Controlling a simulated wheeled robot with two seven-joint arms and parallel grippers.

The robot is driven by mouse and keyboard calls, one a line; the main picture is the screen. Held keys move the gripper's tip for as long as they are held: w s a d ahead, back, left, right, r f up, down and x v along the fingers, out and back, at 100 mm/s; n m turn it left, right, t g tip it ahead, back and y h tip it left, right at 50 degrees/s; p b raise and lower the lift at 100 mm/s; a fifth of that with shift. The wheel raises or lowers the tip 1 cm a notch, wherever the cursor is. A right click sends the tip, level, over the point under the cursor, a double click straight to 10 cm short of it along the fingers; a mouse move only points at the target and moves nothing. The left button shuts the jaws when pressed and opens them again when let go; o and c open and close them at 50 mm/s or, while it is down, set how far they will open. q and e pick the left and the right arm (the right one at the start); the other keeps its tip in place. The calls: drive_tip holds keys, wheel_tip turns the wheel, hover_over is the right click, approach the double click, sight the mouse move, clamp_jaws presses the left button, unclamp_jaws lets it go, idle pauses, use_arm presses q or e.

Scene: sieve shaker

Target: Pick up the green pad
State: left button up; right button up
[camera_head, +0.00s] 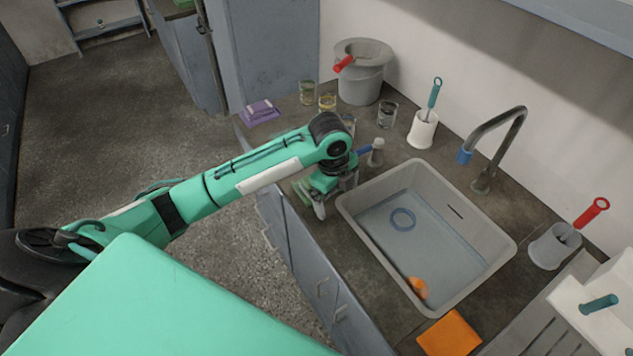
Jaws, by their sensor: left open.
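My left arm reaches in from the left over the counter, with my left gripper (322,199) pointing down at the counter's front edge, left of the sink. The gripper is open. A narrow green strip (301,193) shows just left of the fingers and looks like part of the green pad. The gripper hides the rest, and I cannot tell whether the fingers touch it. My right gripper is not in view.
The grey sink (372,240) holds a blue ring (402,219) and an orange item (417,287). An orange cloth (449,334) lies in front. Glass beakers (387,114), a grey bucket (362,84), a purple pad (259,112) and a tap (486,178) stand farther back.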

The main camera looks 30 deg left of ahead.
use_arm(q)
drive_tip(key=w+a+r+m+y, duration=0.1)
drive_tip(key=w+a+r+m, duration=0.2)
drive_tip(key=w+a+r, duration=0.5)
drive_tip(key=shift+g, duration=0.4)
drive_tip(key=f, duration=0.2)
drive_tip(key=s+f, duration=0.1)
drive_tip(key=f, duration=0.1)
drive_tip(key=a+f+p, duration=0.1)
drive_tip(key=f, duration=0.1)
drive_tip(key=shift+s+f, duration=0.1)
drive_tip(key=shift+s, duration=0.05)
drive_tip(key=shift+f, duration=0.6)
wheel_tip(320, 180, down, 5)
drive_tip(key=shift+a+f+p, duration=0.1)
drive_tip(key=shift+p, duration=0.65)
drive_tip(key=c, duration=1.1)
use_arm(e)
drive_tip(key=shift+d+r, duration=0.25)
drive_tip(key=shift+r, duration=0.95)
